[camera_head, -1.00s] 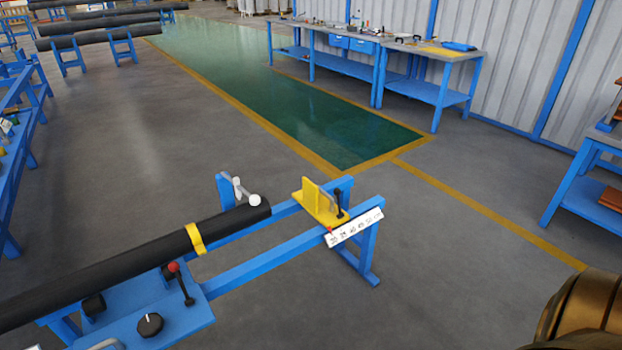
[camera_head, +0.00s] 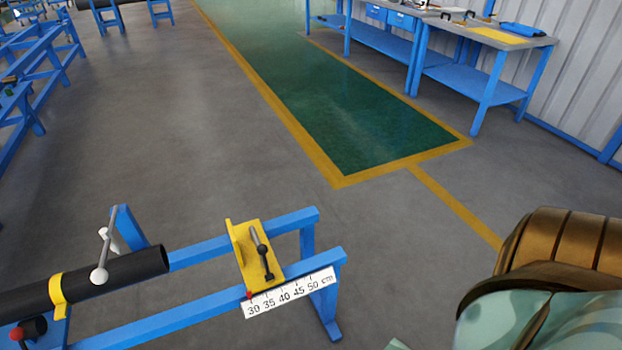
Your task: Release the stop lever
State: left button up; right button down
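The yellow stop (camera_head: 247,258) sits across the two blue rails of the stand, right of the black pipe's end. A bronze and pale green part of my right arm shows at the lower right. Neither gripper is in view.
A yellow band (camera_head: 60,294) wraps the pipe. A red-knobbed lever (camera_head: 17,335) is at the lower left. The floor around the stand's right end is clear. Blue workbenches (camera_head: 480,65) stand at the back.

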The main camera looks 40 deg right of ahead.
aim_at(262, 250)
jog(key=l, duration=1.6)
